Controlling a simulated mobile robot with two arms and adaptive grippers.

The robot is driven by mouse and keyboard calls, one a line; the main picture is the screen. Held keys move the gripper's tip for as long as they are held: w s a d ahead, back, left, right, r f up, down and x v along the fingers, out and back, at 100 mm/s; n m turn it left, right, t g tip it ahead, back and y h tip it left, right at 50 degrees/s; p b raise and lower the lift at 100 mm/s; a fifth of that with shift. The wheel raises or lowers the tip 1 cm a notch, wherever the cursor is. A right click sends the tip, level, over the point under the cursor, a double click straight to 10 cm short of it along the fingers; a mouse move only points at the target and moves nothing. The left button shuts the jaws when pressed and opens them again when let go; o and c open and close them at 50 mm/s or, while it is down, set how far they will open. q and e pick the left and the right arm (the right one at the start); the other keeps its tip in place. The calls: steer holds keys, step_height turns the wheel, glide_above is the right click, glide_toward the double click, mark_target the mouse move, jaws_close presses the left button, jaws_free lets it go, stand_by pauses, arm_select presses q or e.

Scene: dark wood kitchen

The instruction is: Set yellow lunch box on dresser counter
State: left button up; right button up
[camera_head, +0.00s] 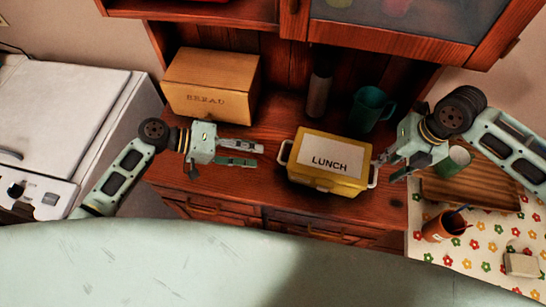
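The yellow lunch box (357,185) with a white "LUNCH" label is over the front middle of the red-brown dresser counter (265,185). It looks upright and slightly turned; I cannot tell for sure whether its base rests on the wood. It has a pale handle on each side. My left gripper (259,154) is open and empty, left of the box and apart from its left handle. My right gripper (382,165) is at the box's right handle, touching or very close. Its fingers are partly hidden, so its grip is unclear.
A wooden bread box (210,85), a dark bottle (318,95) and a teal mug (369,108) stand behind on the counter. Right, a flowered surface (480,250) holds a slatted wooden rack (475,190), a green-white cup (455,160) and a brown cup (443,227). A white appliance (60,115) stands left.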

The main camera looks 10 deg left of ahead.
steer(key=r, duration=0.3)
steer(key=d+r, duration=0.1)
steer(key=r, duration=0.1)
steer(key=shift+s+r, duration=0.1)
steer(key=shift+r, duration=0.15)
stand_by(0.3)
